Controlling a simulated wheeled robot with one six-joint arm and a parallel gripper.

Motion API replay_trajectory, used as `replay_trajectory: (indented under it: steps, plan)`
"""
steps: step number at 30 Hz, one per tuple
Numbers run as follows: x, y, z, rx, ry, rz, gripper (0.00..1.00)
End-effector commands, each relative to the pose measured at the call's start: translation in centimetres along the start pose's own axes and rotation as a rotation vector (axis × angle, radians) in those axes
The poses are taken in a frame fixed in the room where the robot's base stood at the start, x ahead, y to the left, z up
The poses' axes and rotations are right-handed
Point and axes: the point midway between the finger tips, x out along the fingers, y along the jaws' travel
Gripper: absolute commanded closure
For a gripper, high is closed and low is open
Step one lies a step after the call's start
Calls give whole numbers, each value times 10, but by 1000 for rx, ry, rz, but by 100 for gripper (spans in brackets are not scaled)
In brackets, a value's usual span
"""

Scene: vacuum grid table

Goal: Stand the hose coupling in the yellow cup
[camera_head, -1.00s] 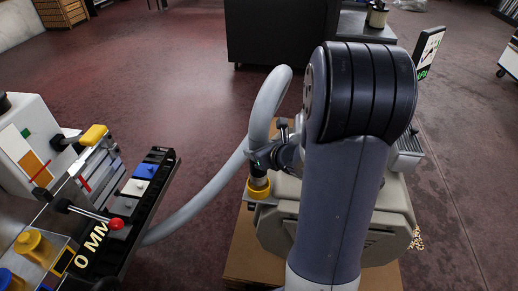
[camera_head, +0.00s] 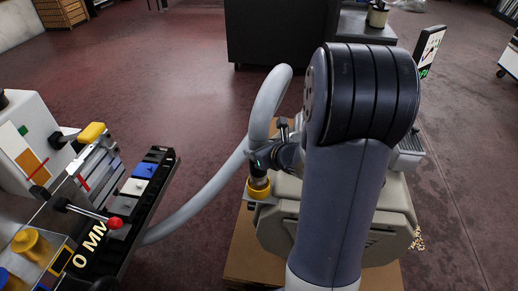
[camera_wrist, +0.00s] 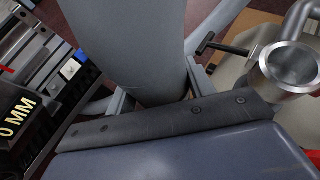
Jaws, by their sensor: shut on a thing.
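The hose coupling (camera_head: 261,173) is a short dark and metallic end piece on a thick grey hose (camera_head: 268,105). It is upright, with its lower end at the mouth of the yellow cup (camera_head: 259,190); I cannot tell how deep it sits. The cup is on the left edge of the beige machine. My gripper (camera_head: 263,158) is shut around the coupling's upper part, just above the cup. In the wrist view, the wide grey cylinder of the hose end (camera_wrist: 135,45) is between my fingers (camera_wrist: 160,98). The coupling's lower end and the cup are hidden there.
The beige machine (camera_head: 375,245) stands on a brown board beneath my arm. A metal port (camera_wrist: 292,66) and T-handle are close by on the right in the wrist view. The hose loops left to a black rail (camera_head: 128,215) with a red-knobbed lever (camera_head: 115,222).

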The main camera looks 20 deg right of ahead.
Motion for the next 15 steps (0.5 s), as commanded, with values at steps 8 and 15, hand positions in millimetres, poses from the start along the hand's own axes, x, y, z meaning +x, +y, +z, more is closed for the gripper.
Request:
replay_trajectory:
  steps: [8,15]
  plan:
    - [1,0,-1,-1,-3,0,100]
    - [1,0,-1,-1,-2,0,43]
